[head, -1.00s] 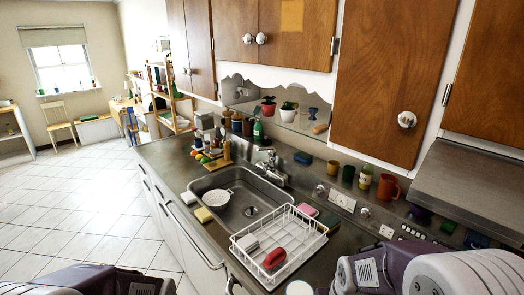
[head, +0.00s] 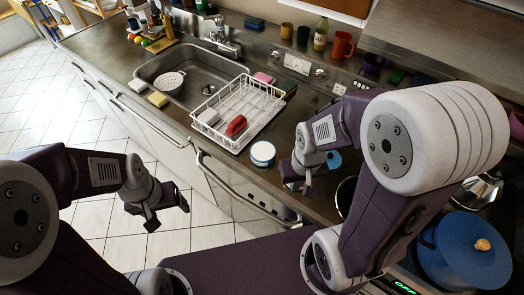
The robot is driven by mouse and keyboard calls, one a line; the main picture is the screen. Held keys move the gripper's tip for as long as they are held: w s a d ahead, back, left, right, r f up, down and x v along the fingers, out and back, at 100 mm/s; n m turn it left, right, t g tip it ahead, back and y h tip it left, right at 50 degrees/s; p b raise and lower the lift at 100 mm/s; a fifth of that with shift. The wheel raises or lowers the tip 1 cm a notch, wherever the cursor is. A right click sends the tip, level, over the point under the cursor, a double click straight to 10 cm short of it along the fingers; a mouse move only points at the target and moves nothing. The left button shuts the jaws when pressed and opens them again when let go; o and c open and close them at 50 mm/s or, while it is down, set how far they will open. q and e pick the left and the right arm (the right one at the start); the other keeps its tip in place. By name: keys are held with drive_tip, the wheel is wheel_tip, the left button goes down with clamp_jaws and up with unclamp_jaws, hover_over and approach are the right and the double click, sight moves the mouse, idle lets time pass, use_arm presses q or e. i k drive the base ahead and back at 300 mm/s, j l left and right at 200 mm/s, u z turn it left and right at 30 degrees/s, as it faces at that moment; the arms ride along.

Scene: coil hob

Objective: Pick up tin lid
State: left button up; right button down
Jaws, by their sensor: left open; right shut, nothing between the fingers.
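A small round tin with a blue band stands on the counter just right of the dish rack in the head view. Its pale round top looks like the tin lid (head: 262,151). My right gripper (head: 306,187) is to the right of the tin, pointing down, shut and empty, and apart from the lid. My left gripper (head: 167,213) is open and empty, out in front of the cabinets at lower left, well away from the tin.
The white dish rack (head: 248,133) holds a red item (head: 236,126). The sink (head: 192,82) lies behind it to the left. A blue pot (head: 463,252) stands at far right. A blue round thing (head: 334,160) is partly hidden beside my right wrist.

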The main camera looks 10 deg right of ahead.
sight(333, 158)
drive_tip(key=z, duration=1.35)
drive_tip(key=i+j, duration=0.1)
drive_tip(key=j, duration=0.2)
drive_tip(key=i+j+u, duration=0.1)
drive_tip(key=j, duration=0.15)
drive_tip(key=i+j+u, duration=0.1)
drive_tip(key=j, duration=0.2)
